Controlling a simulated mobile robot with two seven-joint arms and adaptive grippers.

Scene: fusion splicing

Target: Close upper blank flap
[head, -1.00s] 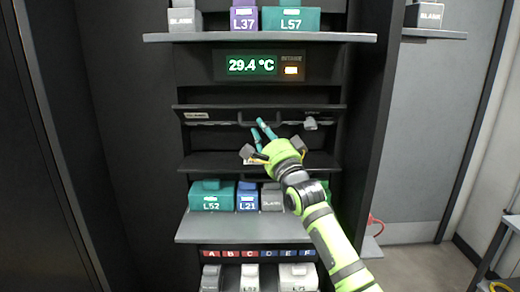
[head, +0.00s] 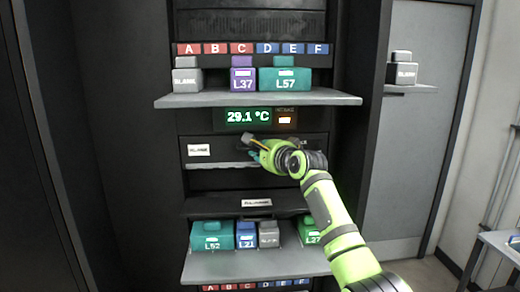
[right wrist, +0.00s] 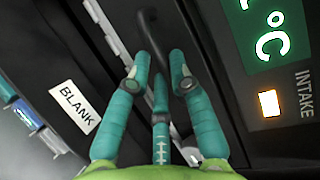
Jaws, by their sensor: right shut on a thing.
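The upper blank flap (head: 230,150) is a dark panel with a white BLANK label, just below the temperature display in the head view. Its face looks near upright; I cannot tell whether it is fully flush. In the right wrist view its label (right wrist: 76,103) and black bar handle (right wrist: 150,30) show. My right gripper (right wrist: 161,75) has teal fingers shut on the handle. In the head view the right gripper (head: 256,157) covers the flap's middle and right part. My left gripper is not in view.
The temperature display (head: 240,117) reads 29.1 °C. A grey shelf (head: 340,97) with cartridges stands above it. A lower dark flap (head: 215,206) with a BLANK label and a shelf (head: 255,265) of several cartridges lie below. A side shelf (head: 425,89) is at the right.

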